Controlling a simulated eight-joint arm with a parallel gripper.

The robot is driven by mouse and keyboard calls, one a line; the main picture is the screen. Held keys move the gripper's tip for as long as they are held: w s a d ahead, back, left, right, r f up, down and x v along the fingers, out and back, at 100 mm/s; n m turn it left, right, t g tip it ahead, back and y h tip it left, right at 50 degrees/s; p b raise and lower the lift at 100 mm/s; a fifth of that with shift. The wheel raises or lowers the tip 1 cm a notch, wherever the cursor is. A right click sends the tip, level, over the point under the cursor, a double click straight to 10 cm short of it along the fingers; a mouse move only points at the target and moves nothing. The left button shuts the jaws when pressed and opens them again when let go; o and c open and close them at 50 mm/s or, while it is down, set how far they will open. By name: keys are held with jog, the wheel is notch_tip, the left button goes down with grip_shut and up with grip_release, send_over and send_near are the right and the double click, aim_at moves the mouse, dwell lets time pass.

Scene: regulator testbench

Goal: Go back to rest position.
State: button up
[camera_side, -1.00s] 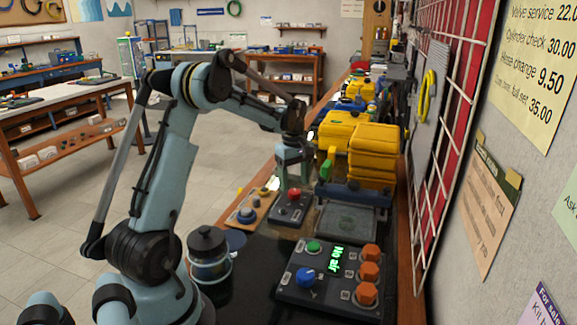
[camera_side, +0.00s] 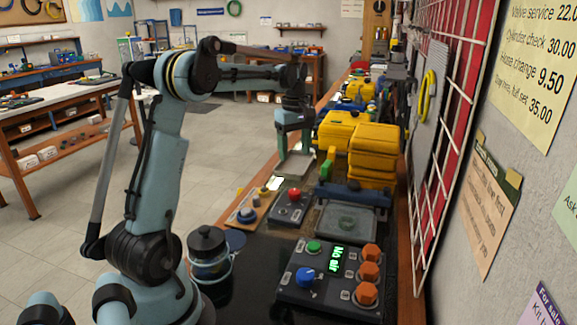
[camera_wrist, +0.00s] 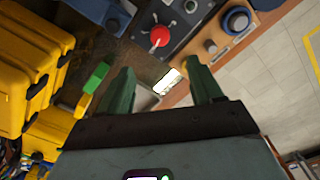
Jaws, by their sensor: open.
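My gripper (camera_side: 293,165) hangs above the bench, behind the small box with the red knob in the side view. In the wrist view my gripper (camera_wrist: 160,85) shows two green fingers spread apart with nothing between them. The red-knobbed box (camera_side: 291,207) lies below and in front of it, and its red knob (camera_wrist: 160,36) shows in the wrist view. A wooden board with a blue knob (camera_side: 247,213) sits just left of that box. My gripper touches none of these as far as I can see.
Yellow cases (camera_side: 374,153) stand close to the right of my gripper, with a green block (camera_side: 327,169) beside them. A control panel reading "No air" (camera_side: 332,278) and a dark-lidded jar (camera_side: 208,255) are nearer. A wire grid (camera_side: 450,130) borders the bench's right. Open floor lies left.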

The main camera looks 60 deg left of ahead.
jog(key=s+d+m+t, duration=0.3)
jog(key=s+d+m, duration=0.2)
jog(key=d+m, duration=0.4)
jog(key=s+d+f+m+t, duration=0.1)
jog(key=s+d+m+t, duration=0.3)
jog(key=d+m, duration=0.5)
jog(key=d, duration=0.9)
jog(key=shift+s+d+f+m, duration=0.15)
jog(key=shift+s+f+m, duration=0.1)
jog(key=shift+s+m, duration=0.15)
